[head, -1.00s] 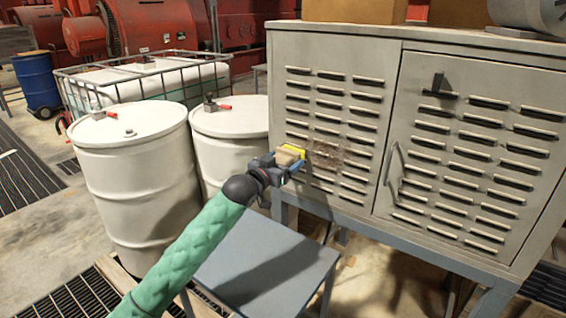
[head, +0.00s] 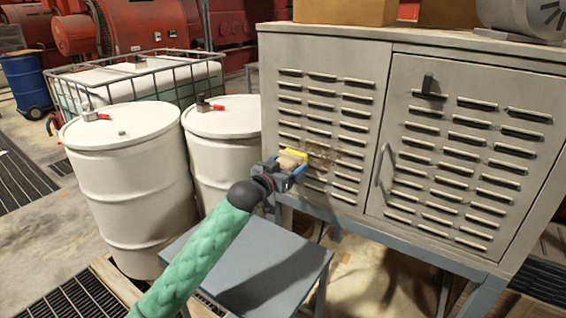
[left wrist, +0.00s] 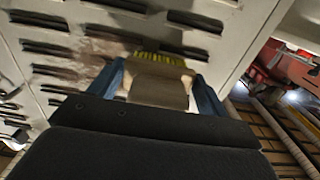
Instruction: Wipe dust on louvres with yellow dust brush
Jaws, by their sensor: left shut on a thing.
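My left gripper (head: 290,168) is shut on the yellow dust brush (head: 296,157), a tan block with yellow bristles. In the left wrist view the brush (left wrist: 160,82) sits between the two blue fingers, its yellow bristles facing the cabinet panel. The louvres (head: 328,105) are rows of slots in the left panel of a beige cabinet. A brown dust patch (head: 335,158) lies on the louvres just right of the brush; it also shows in the left wrist view (left wrist: 105,45). The bristles are at or very near the panel; contact is unclear. My right gripper is not in view.
The cabinet's louvred door (head: 460,150) with a handle is at right. Two white drums (head: 130,190) stand left of my arm. A low grey-blue table (head: 260,265) is below the gripper. Boxes (head: 345,12) sit on the cabinet top.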

